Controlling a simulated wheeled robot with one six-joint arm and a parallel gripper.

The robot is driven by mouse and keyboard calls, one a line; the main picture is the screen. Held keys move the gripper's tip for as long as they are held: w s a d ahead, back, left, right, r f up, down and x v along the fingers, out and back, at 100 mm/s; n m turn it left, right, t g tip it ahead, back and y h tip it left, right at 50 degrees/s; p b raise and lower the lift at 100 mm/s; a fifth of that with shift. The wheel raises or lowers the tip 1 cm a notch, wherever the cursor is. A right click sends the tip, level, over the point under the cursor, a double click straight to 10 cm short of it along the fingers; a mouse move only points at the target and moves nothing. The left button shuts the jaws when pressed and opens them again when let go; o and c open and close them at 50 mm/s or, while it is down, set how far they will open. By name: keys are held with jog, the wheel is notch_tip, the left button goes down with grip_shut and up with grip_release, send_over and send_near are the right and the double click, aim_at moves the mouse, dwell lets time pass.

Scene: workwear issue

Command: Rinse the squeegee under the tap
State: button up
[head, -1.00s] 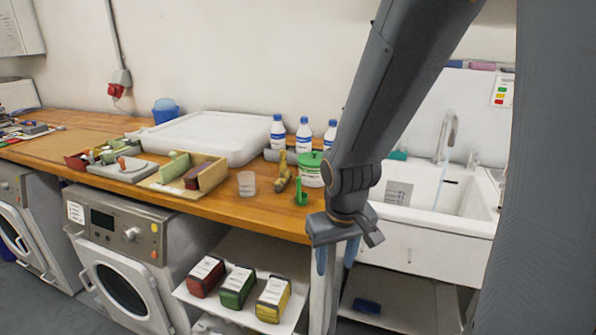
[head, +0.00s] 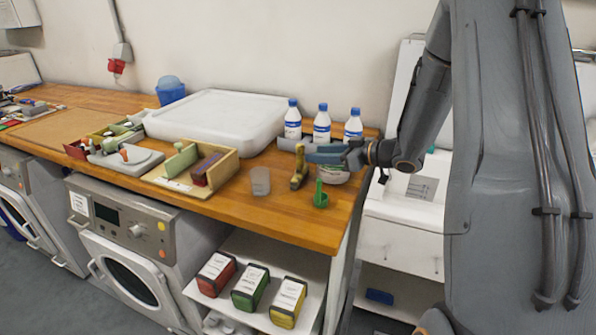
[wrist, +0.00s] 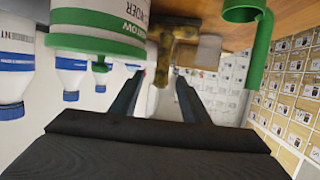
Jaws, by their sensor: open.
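A worn yellow T-shaped tool (head: 298,176), which looks like the squeegee, stands upright on the wooden counter with its wide part down. My gripper (head: 308,153) is open, level over the counter, pointing left at the tool's upper part. In the wrist view the tool (wrist: 166,58) shows between and beyond the fingers of my gripper (wrist: 160,80); I cannot tell if they touch it. The white sink (head: 408,211) is partly visible at right. The tap is hidden behind my arm.
A green-lidded tub (wrist: 98,38) and several blue-capped bottles (head: 322,126) stand close to my gripper. A wooden tray (head: 193,170) is farther left.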

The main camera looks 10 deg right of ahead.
aim_at(300, 154)
jog(key=p+x, duration=0.3)
jog(key=x, duration=0.4)
jog(key=shift+a, duration=0.3)
grip_shut()
